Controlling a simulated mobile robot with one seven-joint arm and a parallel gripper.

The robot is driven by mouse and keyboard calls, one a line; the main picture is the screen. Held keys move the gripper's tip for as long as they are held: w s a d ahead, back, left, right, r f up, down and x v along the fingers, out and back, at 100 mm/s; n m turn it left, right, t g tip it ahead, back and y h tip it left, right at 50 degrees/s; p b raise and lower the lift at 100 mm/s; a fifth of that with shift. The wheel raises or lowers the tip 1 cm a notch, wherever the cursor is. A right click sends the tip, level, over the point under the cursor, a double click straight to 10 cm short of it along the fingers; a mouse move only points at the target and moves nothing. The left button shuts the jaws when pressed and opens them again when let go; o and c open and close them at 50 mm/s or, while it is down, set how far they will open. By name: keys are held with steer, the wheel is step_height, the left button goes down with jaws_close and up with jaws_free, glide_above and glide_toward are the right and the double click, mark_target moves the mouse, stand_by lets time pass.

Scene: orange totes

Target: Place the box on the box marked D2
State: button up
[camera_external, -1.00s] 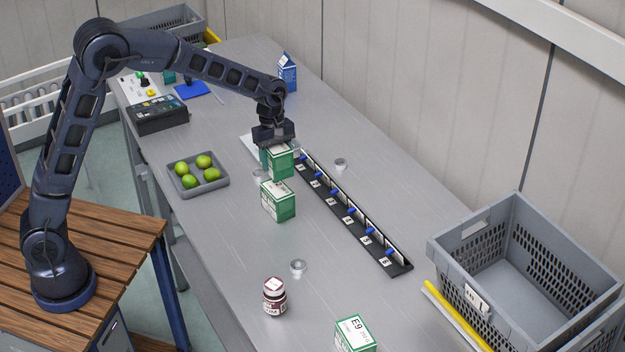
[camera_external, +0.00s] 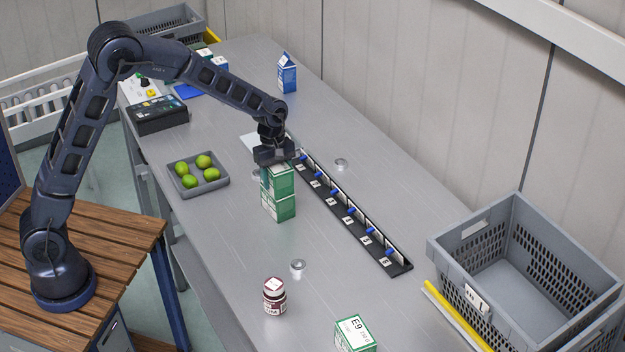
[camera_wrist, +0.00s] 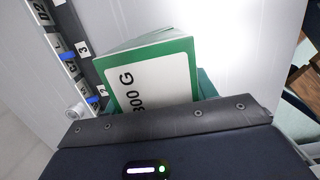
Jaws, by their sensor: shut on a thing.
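My gripper (camera_external: 276,158) is shut on a green and white box (camera_external: 279,181), gripped at its top. The held box is upright, directly over a second green box (camera_external: 279,208) that stands on the table. The two look stacked; I cannot tell whether they touch or a thin gap remains. The lower box's top face is covered, so I cannot read its mark. In the wrist view the held box (camera_wrist: 150,80) shows a white label with "300 G", right in front of my gripper (camera_wrist: 175,125). A third green box (camera_external: 354,335), marked E9, stands at the front edge.
A black rail (camera_external: 352,215) with blue clips runs just right of the stack. A grey tray (camera_external: 222,184) of green fruit lies left. A brown jar (camera_external: 274,297) and a small metal cup (camera_external: 298,266) stand in front. A grey crate (camera_external: 440,252) is at right.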

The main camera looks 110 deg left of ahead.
steer(key=o, duration=1.1)
steer(key=shift+c, duration=0.2)
steer(key=r, duration=0.4)
steer(key=a+r, duration=0.1)
steer(key=r, duration=0.3)
steer(key=s+r, duration=0.1)
steer(key=r, duration=0.3)
steer(key=shift+s+a, duration=0.1)
steer(key=shift+a, duration=0.05)
